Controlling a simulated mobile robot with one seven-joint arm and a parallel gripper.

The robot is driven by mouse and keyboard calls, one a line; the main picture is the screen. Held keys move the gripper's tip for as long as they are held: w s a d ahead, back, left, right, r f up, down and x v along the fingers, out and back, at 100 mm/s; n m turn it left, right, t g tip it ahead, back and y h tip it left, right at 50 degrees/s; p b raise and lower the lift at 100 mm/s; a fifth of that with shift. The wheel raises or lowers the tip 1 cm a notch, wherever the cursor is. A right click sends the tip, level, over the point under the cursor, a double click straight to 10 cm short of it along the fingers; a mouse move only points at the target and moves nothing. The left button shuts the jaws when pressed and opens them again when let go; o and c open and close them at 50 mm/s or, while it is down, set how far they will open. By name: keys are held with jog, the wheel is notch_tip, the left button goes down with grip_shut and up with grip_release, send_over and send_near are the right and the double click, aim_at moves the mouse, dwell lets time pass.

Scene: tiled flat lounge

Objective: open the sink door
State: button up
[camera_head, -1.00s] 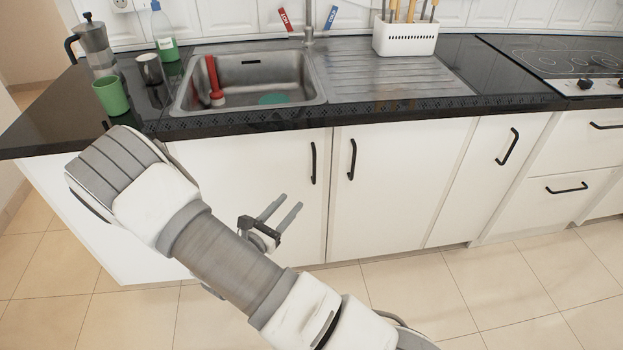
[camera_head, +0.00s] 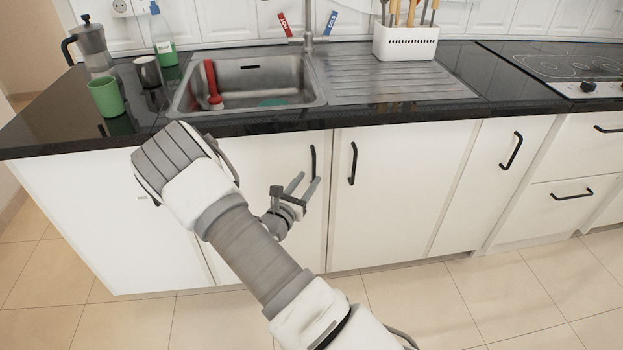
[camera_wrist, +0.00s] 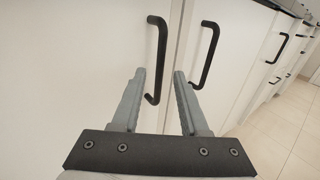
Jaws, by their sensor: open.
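Two white sink doors, the left one (camera_head: 255,165) and the right one (camera_head: 395,200), stand shut below the sink (camera_head: 245,82). Each has a black vertical bar handle near their shared seam: the left handle (camera_head: 313,163) and the right handle (camera_head: 352,163). My gripper (camera_head: 307,182) is open and empty, just in front of the left door near the lower part of its handle. In the wrist view the left handle (camera_wrist: 156,60) rises beyond the gap between the fingers (camera_wrist: 160,85), its lower end close to the tips. The right handle (camera_wrist: 206,55) is just right of the fingers. Contact is not clear.
A green cup (camera_head: 106,96), a dark mug (camera_head: 148,72), a moka pot (camera_head: 90,48) and a soap bottle (camera_head: 163,38) stand on the black counter left of the sink. More handled cabinets and drawers continue right. The tiled floor (camera_head: 470,300) in front is clear.

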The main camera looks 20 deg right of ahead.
aim_at(313, 173)
jog(key=shift+x, duration=1.65)
grip_shut()
